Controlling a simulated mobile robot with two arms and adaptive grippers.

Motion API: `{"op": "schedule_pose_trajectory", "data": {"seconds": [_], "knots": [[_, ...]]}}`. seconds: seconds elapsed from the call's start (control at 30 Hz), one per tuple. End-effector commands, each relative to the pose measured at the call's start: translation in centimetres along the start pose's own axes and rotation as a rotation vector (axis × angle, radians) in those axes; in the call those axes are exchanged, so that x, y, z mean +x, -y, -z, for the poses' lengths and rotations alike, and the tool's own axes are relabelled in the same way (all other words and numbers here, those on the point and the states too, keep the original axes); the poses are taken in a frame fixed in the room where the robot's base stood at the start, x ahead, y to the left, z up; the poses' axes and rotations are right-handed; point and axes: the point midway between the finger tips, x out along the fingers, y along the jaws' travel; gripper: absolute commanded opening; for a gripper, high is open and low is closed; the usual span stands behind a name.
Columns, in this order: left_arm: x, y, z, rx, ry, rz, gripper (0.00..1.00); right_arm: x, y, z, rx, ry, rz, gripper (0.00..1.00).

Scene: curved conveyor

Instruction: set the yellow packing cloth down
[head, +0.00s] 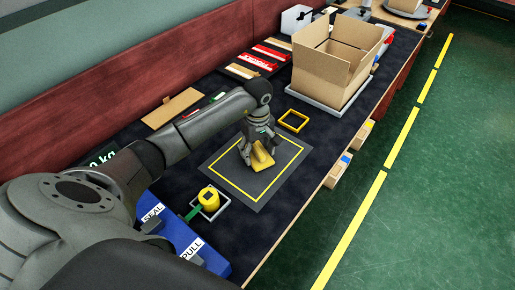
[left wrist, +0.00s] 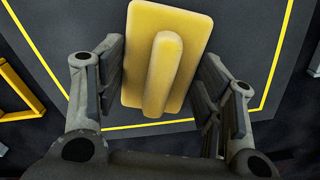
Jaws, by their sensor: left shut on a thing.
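The yellow packing cloth (head: 262,160) is at my left gripper (head: 257,148), over the dark square mat with a yellow outline (head: 272,188). In the left wrist view the cloth (left wrist: 186,22) is a flat yellow rectangle with a raised rounded ridge. The fingers stand on either side of the ridge, and the gripper is shut on the cloth. The cloth lies inside the yellow outline as seen from above. I cannot tell whether its underside touches the mat. My right gripper is not in view.
An open cardboard box (head: 328,75) stands on a tray at the back right. A small yellow frame (head: 294,113) lies just beyond the mat. A yellow round object (head: 209,198) with a green handle and a blue panel (head: 180,235) are in front. The mat's right part is clear.

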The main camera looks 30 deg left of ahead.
Motion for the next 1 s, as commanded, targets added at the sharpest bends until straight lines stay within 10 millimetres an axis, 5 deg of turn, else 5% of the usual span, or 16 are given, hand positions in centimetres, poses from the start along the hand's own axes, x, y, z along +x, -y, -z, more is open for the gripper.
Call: {"op": "schedule_pose_trajectory", "data": {"seconds": [0.3,0.33,0.5,1.0], "knots": [[0.5,0.0,0.0,0.001,0.0,-0.001,0.43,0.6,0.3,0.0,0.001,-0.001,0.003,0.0],[0.3,0.0,0.0,0.0,0.0,-0.001,0.65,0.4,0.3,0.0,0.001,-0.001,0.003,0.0],[0.3,0.0,0.0,0.0,0.001,-0.001,0.84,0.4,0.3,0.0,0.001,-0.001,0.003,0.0],[-1.1,-0.1,0.1,0.001,-0.002,-0.004,0.84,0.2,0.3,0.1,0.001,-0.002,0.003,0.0]]}}
